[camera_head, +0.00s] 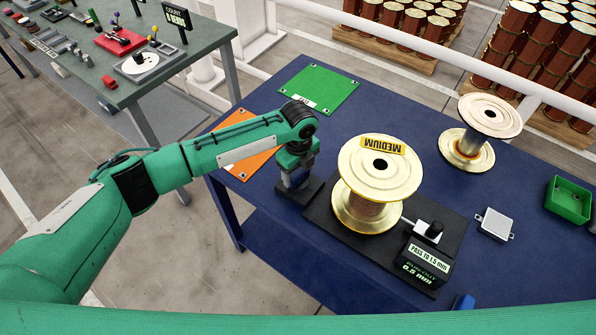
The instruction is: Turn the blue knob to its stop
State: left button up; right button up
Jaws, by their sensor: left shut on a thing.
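My left gripper (297,181) points down over a small black base (287,197) at the left end of the black fixture plate (322,213). It is shut on the blue knob there, which the fingers hide almost wholly. A gold-flanged spool (352,172) with a yellow "MEDIUM" label, upside down in view, stands upright on the plate just right of the gripper. A gauge with a black knob (434,231) and a sign (428,264) with "PASS TO 1.5 mm" and a runout of 0.5 mm stands to its right. My right gripper is not in view.
A second spool (466,153), a grey box (495,224) and a green tray (568,200) stand on the right of the blue table (400,118). Green (320,88) and orange (240,160) mats lie behind and left. A small blue thing (463,302) is at the front.

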pick_arm(q)
jog(key=m+b, duration=0.1)
jog(key=m, duration=0.4)
jog(key=shift+m, duration=0.3)
jog(key=m+b, duration=0.1)
jog(key=m, duration=0.3)
jog(key=shift+b, duration=0.3)
jog(key=m+b, duration=0.1)
jog(key=m, duration=0.4)
jog(key=m+b, duration=0.1)
jog(key=m, duration=0.3)
jog(key=shift+m+b, duration=0.35)
jog(key=shift+m, duration=0.05)
jog(key=o, duration=1)
